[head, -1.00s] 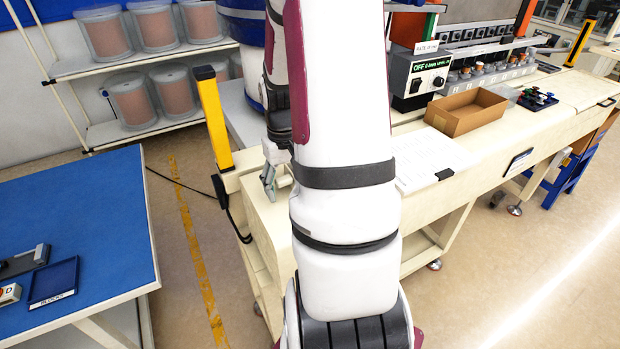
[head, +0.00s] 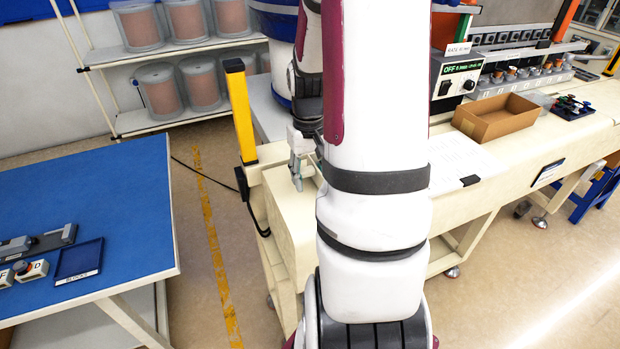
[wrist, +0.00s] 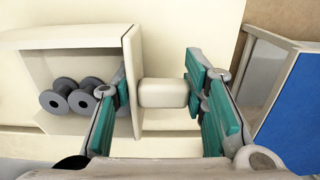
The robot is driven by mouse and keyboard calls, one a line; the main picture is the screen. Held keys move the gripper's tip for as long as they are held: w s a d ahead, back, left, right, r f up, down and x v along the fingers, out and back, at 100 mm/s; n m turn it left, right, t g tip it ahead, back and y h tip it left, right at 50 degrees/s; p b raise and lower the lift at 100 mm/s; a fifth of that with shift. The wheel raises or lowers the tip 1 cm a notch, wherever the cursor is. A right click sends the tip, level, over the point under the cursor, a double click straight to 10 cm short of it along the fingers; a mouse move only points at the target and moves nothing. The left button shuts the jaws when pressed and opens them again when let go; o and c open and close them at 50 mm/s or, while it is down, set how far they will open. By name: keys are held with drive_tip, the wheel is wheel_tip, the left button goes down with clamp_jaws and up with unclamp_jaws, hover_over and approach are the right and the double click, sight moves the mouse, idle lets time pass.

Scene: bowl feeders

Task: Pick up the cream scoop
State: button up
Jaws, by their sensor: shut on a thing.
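The cream scoop (wrist: 132,72) shows in the wrist view as an open box shape at the left with a short, thick handle (wrist: 163,93) pointing right. Several dark grey spools (wrist: 55,102) show within its walls. My gripper (wrist: 160,95) has green pads on both sides of the handle and is shut on it. In the head view my gripper (head: 298,165) is small, over the near left end of the cream bench (head: 285,215), and partly hidden by my arm. I cannot make out the scoop there.
A yellow post (head: 240,110) stands close to my gripper at the bench's left end. A blue-topped table (head: 110,200) is at the left, with a floor gap between. A cardboard box (head: 495,118) and a control box (head: 458,75) are on the bench farther right.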

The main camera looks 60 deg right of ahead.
drive_tip(key=shift+r, duration=0.85)
drive_tip(key=s+d, duration=0.1)
drive_tip(key=s, duration=0.3)
drive_tip(key=s+d+r, duration=0.1)
drive_tip(key=s+d, duration=0.1)
drive_tip(key=s, duration=0.3)
drive_tip(key=s+d, duration=0.1)
drive_tip(key=s, duration=0.4)
drive_tip(key=shift+s+d+r, duration=0.25)
drive_tip(key=shift+d+r, duration=0.05)
drive_tip(key=shift+d, duration=0.1)
drive_tip(key=shift+s+r, duration=0.2)
wheel_tip(320, 180, up, 10)
drive_tip(key=p, duration=0.7)
drive_tip(key=shift+s+f, duration=0.15)
drive_tip(key=shift+f, duration=0.05)
drive_tip(key=shift+d, duration=0.1)
